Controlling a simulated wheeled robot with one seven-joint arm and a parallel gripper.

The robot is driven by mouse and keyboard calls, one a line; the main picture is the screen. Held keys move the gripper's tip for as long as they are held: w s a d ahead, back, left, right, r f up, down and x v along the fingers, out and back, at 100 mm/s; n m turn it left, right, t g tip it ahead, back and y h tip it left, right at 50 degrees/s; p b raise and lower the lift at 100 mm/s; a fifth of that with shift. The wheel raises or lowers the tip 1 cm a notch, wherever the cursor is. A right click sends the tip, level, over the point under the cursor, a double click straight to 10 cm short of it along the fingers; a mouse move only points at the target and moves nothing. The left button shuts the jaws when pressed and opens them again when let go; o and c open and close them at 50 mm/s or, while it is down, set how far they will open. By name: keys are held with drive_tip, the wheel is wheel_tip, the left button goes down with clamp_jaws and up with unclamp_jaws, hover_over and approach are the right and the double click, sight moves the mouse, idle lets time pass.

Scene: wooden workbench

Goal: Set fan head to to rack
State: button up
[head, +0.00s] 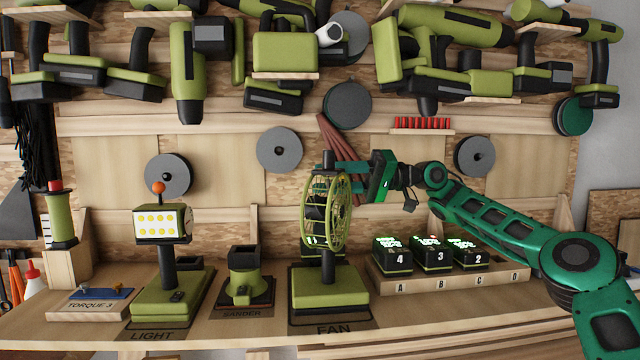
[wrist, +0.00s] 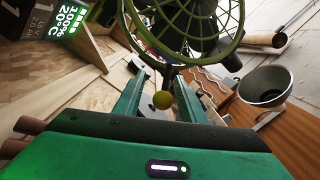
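The fan head (head: 315,212), a round yellow-green cage with a black upright grip on top, stands upright on its green base (head: 335,288) at the FAN label. My gripper (head: 338,168) reaches in from the right at its top, with its fingers beside the black grip. In the wrist view the cage (wrist: 188,38) fills the top and my gripper's fingers (wrist: 160,78) stand apart, with a small yellow ball seen between them. Contact with the grip cannot be told. The wooden wall rack (head: 110,123) is behind, hung with several green tools.
Left of the fan stand the sander (head: 243,275) and the light (head: 162,222). Numbered batteries (head: 432,255) sit in a tray to the right, below my arm. Round discs (head: 279,150) and red sticks (head: 423,123) are on the wall.

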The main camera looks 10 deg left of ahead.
drive_tip(key=v, duration=1.1)
drive_tip(key=shift+w, duration=0.1)
drive_tip(key=shift+c, duration=0.6)
